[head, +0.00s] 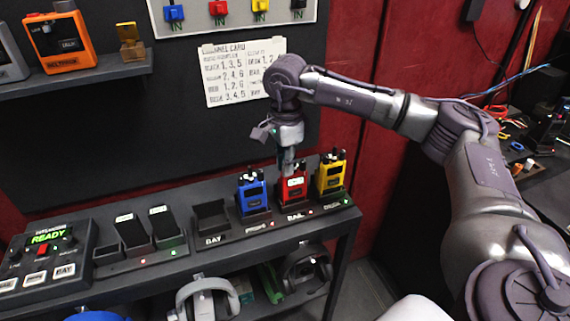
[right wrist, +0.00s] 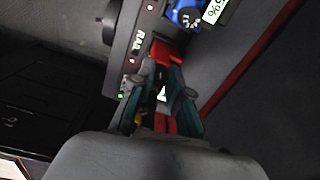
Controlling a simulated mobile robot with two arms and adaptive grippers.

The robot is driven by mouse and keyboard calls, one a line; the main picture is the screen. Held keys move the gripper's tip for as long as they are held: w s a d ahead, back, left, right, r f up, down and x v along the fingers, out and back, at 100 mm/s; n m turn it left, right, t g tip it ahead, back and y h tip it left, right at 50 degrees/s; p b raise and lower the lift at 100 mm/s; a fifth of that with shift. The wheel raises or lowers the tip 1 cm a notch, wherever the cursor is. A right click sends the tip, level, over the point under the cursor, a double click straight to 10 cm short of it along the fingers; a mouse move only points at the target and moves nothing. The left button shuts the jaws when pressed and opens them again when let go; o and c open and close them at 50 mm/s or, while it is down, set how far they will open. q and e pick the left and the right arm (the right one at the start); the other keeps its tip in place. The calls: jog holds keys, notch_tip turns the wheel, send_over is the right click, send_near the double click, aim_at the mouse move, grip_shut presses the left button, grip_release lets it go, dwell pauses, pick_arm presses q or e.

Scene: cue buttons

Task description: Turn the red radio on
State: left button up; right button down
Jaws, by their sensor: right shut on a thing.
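The red radio (head: 292,191) stands upright in its slot on the shelf, between the blue radio (head: 252,196) and the yellow radio (head: 331,177). My right gripper (head: 288,163) reaches down onto the top of the red radio and is shut on it. The wrist partly hides the radio's top. In the right wrist view the dark fingers (right wrist: 160,92) lie on either side of the red radio (right wrist: 164,50). Whether its knob is turned cannot be told. My left gripper is not in view.
An empty bay (head: 211,216) lies left of the blue radio. Black handsets (head: 131,229) and a control box reading READY (head: 46,257) stand further left. A channel card (head: 242,73) hangs on the back panel. Headphones (head: 207,298) hang below the shelf.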

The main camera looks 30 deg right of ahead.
jog(key=c, duration=1.1)
grip_release()
notch_tip(320, 180, up, 12)
jog(key=shift+s+r, duration=0.1)
jog(key=shift+s, duration=0.05)
